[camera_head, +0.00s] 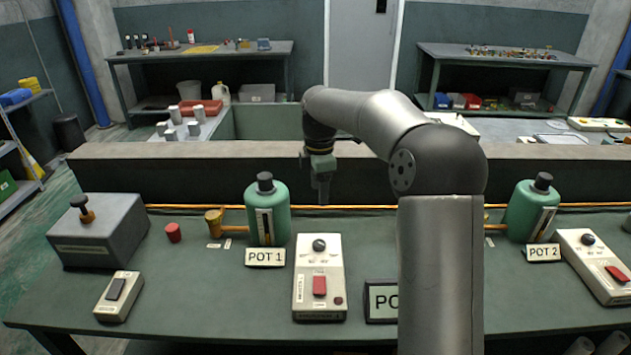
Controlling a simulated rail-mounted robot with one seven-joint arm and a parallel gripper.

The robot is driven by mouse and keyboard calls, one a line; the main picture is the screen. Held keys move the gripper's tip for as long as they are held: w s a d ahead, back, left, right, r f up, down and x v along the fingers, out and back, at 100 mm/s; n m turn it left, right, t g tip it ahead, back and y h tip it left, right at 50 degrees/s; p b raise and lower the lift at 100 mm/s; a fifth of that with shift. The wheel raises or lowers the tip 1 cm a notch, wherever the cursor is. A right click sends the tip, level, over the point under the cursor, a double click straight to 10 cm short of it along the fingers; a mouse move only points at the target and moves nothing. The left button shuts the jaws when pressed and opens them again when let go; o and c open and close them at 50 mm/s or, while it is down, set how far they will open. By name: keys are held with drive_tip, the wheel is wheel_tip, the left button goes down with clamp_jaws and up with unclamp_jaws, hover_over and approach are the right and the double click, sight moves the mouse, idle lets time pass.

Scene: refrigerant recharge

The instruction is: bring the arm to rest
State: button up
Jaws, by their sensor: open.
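My arm rises from the front of the bench and bends over to the left. My gripper (322,190) points down above the bench, just right of the green POT 1 cylinder (267,212) and behind a white control box (319,278). It is open, small in the picture, and I see nothing between its fingers. It appears apart from the cylinder and the box. The bench top (200,300) lies below it.
A grey box with a knob (100,232), a red cap (174,233), a brass fitting (214,222) and a switch box (118,296) stand at left. A POT 2 cylinder (530,208) and another control box (597,266) stand at right. A low wall (200,175) runs behind.

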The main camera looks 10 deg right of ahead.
drive_tip(key=s+f+m, duration=0.3)
drive_tip(key=s+m, duration=0.6)
drive_tip(key=s, duration=0.8)
drive_tip(key=s+f+m, duration=0.3)
drive_tip(key=s+m, duration=0.6)
drive_tip(key=s, duration=0.9)
drive_tip(key=shift+s+a, duration=0.3)
drive_tip(key=shift+s, duration=0.05)
